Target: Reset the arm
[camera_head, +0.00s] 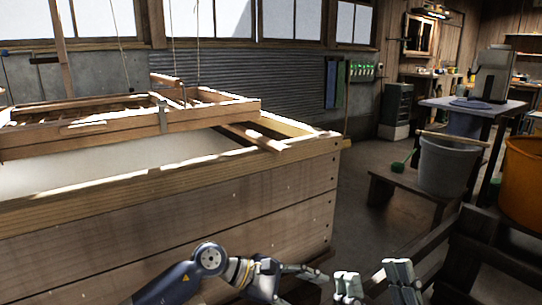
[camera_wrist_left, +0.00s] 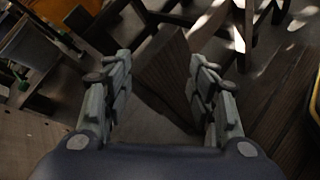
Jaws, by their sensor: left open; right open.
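The mould, a wooden frame (camera_head: 215,112) with thin cords rising from it, is over the large wooden vat (camera_head: 180,222) at the left of the head view. My left gripper (camera_head: 287,279) is low in front of the vat, near its right corner. In the left wrist view its two grey fingers (camera_wrist_left: 158,70) stand apart with nothing between them. My right gripper (camera_head: 376,284) is at the bottom edge of the head view, right of the left one. Its fingers are apart and empty; the rest of it is cut off.
A grey bucket (camera_head: 447,165) stands on a low bench (camera_head: 400,182) to the right. An orange tub (camera_head: 524,180) is at the far right. A dark wooden structure (camera_head: 480,250) fills the lower right, close to my right gripper. Floor shows between vat and bench.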

